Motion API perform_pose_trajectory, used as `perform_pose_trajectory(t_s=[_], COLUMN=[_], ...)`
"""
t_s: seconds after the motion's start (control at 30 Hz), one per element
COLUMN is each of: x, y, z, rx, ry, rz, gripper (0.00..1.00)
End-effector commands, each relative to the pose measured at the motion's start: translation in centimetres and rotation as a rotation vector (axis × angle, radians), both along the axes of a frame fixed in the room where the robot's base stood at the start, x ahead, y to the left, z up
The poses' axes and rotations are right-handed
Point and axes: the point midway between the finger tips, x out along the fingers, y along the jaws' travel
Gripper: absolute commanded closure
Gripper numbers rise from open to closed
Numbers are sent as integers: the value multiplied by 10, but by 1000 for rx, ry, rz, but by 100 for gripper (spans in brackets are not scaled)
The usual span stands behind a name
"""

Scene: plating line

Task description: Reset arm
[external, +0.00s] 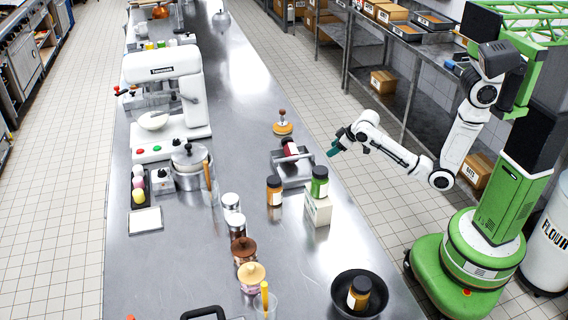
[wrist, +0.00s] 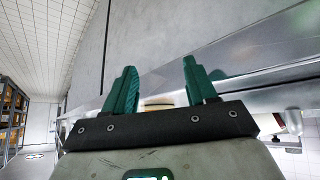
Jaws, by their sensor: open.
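My gripper (external: 334,148) shows in the external view at the end of the white arm, stretched left from the green base toward the right edge of the steel counter (external: 262,130). In the wrist view my gripper (wrist: 160,82) has two teal fingers standing apart with nothing between them. It is open and empty. In the external view it is to the right of the metal tray (external: 292,172) and apart from it.
A black pan (external: 345,304) with a jar is at the counter's near end. Shelves with boxes (external: 383,82) stand behind the arm. Tiled floor lies between.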

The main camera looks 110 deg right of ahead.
Motion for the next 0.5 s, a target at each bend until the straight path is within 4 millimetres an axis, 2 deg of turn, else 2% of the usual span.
perform_pose_trajectory(t_s=[0.03, 0.17, 0.2, 0.3, 0.4, 0.5], x=[-1, -11, -18, -40, -68, -91], y=[30, 105, 130, 187, 232, 262], z=[-21, -57, -67, -89, -103, -110], rx=[24, 92, 114, 166, 211, 242], ry=[47, 162, 200, 299, 388, 454], rz=[61, 216, 267, 393, 499, 574], gripper=[43, 43, 43, 43, 43, 43])
